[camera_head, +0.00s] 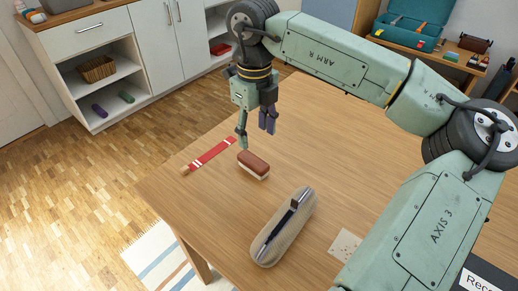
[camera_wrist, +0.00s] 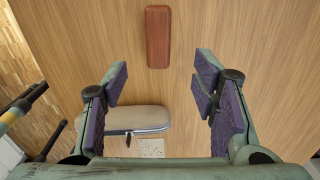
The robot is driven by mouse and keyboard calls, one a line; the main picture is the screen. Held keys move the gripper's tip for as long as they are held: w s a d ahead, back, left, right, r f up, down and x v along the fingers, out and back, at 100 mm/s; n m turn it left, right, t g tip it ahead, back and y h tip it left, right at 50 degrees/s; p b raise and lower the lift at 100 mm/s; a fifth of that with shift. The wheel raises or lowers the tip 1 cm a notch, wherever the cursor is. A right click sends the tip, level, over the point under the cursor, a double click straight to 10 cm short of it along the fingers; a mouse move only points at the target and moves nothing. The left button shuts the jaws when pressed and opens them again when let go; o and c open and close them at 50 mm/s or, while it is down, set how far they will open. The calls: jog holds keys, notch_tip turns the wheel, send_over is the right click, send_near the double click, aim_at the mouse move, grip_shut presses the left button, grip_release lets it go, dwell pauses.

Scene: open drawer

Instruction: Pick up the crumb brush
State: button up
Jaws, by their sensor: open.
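The crumb brush (camera_head: 253,165) lies on the wooden table (camera_head: 300,130), with a reddish-brown top and a pale lower edge. In the wrist view the brush (camera_wrist: 157,36) shows at the top centre, its long side running up and down the picture, ahead of the space between my fingers. My gripper (camera_head: 256,130) hangs above the table near the brush, fingers pointing down. In the wrist view my gripper (camera_wrist: 160,88) has its purple-padded fingers wide apart, with nothing held between them.
A red strip (camera_head: 211,153) lies left of the brush by the table edge. A pale spotted card (camera_head: 344,245) lies right of the case. Shelves (camera_head: 100,75) stand behind.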

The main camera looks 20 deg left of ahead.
send_over(253, 159)
jog(key=f, duration=0.4)
jog(key=shift+s+d+f+p, duration=0.3)
jog(key=shift+d+f+p, duration=0.05)
jog(key=shift+w+a+f+p, duration=0.2)
jog(key=shift+f+p, duration=0.3)
jog(key=shift+f, duration=0.95)
jog(key=shift+w+a+f+p, duration=0.15)
jog(key=shift+f+p, duration=0.35)
jog(key=shift+f, duration=0.95)
jog(key=shift+s, duration=0.1)
jog(key=shift+c, duration=0.5)
jog(key=c, duration=1.2)
jog(key=shift+o, duration=0.2)
notch_tip(253, 159, up, 10)
jog(key=shift+r+b, duration=0.1)
jog(key=shift+b, duration=1)
jog(key=o, duration=0.6)
jog(key=c, duration=0.5)
